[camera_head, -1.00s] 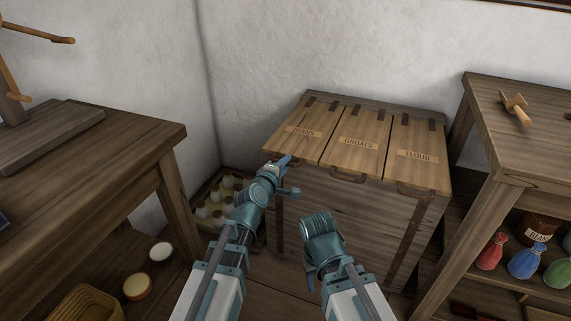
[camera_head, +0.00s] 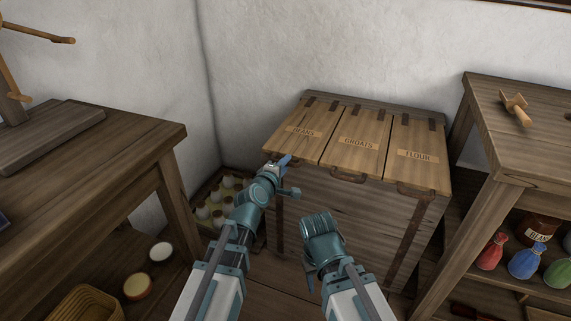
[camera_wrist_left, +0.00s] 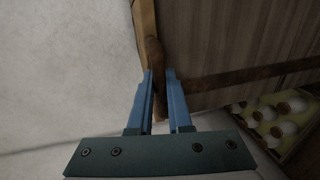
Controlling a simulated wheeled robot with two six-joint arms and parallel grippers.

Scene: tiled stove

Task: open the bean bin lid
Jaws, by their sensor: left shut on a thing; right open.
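The bean bin lid (camera_head: 323,118), a wooden board marked BEANS, is the left one of three lids on the wooden chest and lies flat and closed. My left gripper (camera_head: 284,163) is at its front edge, shut on the lid's handle; my own arm hides most of that handle. In the left wrist view, the blue fingers (camera_wrist_left: 160,90) close around the dark handle (camera_wrist_left: 153,52) beside the lid's edge. My right gripper (camera_head: 318,222) is open and empty, low in front of the chest; its fingers are hard to make out.
The groats lid (camera_head: 357,135) and flour lid (camera_head: 418,140) are closed beside it. A table (camera_head: 90,150) stands at left, a shelved table (camera_head: 530,150) at right. The space above the lids is clear.

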